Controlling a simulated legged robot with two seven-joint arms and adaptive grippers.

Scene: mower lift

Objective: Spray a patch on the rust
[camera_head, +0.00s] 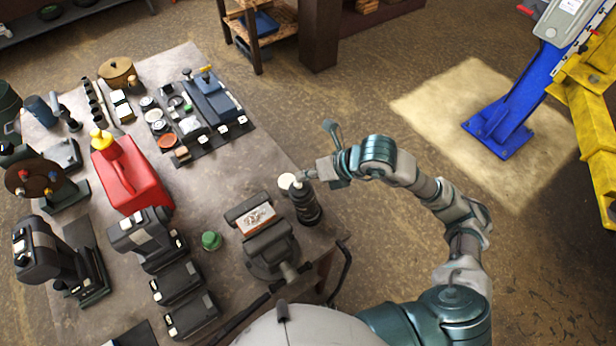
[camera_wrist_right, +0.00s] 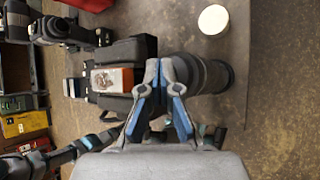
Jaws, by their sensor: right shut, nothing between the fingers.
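The rust is a brown-red mottled patch on a light plate (camera_head: 254,217) held in the dark vise (camera_head: 268,248) at the table's near right edge. The patched plate also shows in the right wrist view (camera_wrist_right: 112,79). A dark, ridged upright cylinder that looks like the spray can (camera_head: 307,208) stands just right of the vise; it also shows in the right wrist view (camera_wrist_right: 212,74). My right gripper (camera_head: 297,184) is shut and empty at the cylinder's upper end; its tips (camera_wrist_right: 160,68) overlap the cylinder's side in the wrist view. Contact cannot be told. My left gripper is out of view.
A white disc (camera_head: 287,181) lies beside the cylinder. A green-topped item (camera_head: 210,240) stands left of the vise. A red fuel can (camera_head: 130,172), power tools and a dark tool mat (camera_head: 215,135) crowd the table. The blue lift post (camera_head: 515,110) is well away on the right.

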